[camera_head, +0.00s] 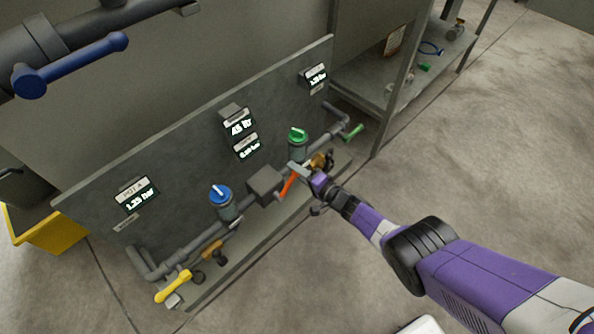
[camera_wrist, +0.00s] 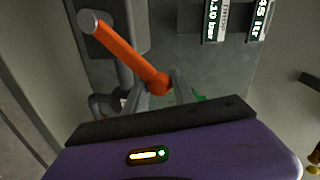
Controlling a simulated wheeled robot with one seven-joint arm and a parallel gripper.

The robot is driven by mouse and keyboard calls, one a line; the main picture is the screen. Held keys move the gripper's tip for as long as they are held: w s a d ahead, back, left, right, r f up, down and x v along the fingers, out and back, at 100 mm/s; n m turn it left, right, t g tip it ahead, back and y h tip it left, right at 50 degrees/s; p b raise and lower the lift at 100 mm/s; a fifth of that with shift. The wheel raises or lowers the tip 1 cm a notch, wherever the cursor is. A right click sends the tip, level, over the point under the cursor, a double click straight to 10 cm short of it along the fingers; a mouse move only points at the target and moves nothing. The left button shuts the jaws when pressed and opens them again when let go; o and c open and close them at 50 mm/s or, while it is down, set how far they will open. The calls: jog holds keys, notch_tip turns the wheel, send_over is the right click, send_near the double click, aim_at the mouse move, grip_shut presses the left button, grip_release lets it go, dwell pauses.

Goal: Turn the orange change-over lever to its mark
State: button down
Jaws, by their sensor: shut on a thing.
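The orange change-over lever (camera_head: 288,184) sits on the grey valve box (camera_head: 264,184) in the middle of the pipe run. In the wrist view the lever (camera_wrist: 128,54) slants from a grey pivot cap at upper left to a round orange knob at lower right. My gripper (camera_head: 306,174) reaches in from the right. In the wrist view my gripper (camera_wrist: 160,86) has its two fingers on either side of the knob, shut on it. I cannot make out the lever's mark.
A blue-topped filter (camera_head: 221,197) stands left of the valve box and a green-topped filter (camera_head: 298,142) right of it. A yellow lever (camera_head: 173,286) is at the left end, a green one (camera_head: 352,132) at the right. Displays hang on the grey panel (camera_head: 180,165). Open floor lies in front.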

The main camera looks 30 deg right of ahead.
jog(key=shift+s+a+f, duration=0.15)
jog(key=shift+a, duration=0.15)
jog(key=c, duration=1.3)
grip_release()
jog(key=shift+o, duration=1.1)
jog(key=shift+d, duration=0.1)
jog(key=shift+s+d+r+p, duration=0.25)
jog(key=shift+s+r+p, duration=0.1)
jog(key=shift+p, duration=0.15)
jog(key=f+p+v, duration=0.1)
jog(key=p+v, duration=0.3)
jog(key=v, duration=0.2)
jog(key=shift+s+r, duration=0.35)
jog(key=shift+s, duration=0.05)
